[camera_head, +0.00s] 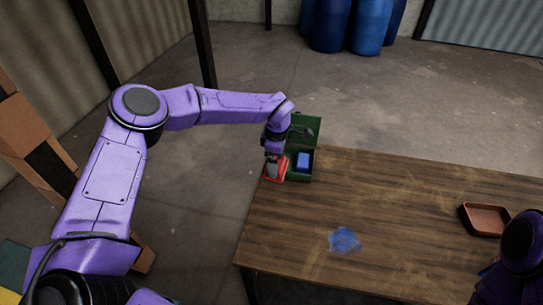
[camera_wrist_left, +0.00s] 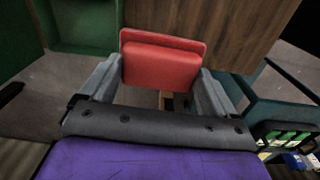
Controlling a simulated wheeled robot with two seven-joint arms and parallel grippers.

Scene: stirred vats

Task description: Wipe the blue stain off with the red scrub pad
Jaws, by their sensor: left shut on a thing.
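My left gripper (camera_head: 273,164) is shut on the red scrub pad (camera_head: 277,176) at the table's far left corner, beside the green box. In the left wrist view the red pad (camera_wrist_left: 160,66) sits between the two grey fingers of my left gripper (camera_wrist_left: 160,72). The blue stain (camera_head: 344,240) is an irregular smear on the wooden table, nearer the front and to the right of the pad. Part of my right arm shows at the lower right, but its gripper does not.
The green box (camera_head: 311,127) holds a blue block (camera_head: 303,162). A reddish-brown tray (camera_head: 485,219) stands at the right of the wooden table (camera_head: 410,190). The tabletop between the box, stain and tray is clear. Blue barrels (camera_head: 368,25) stand far back on the floor.

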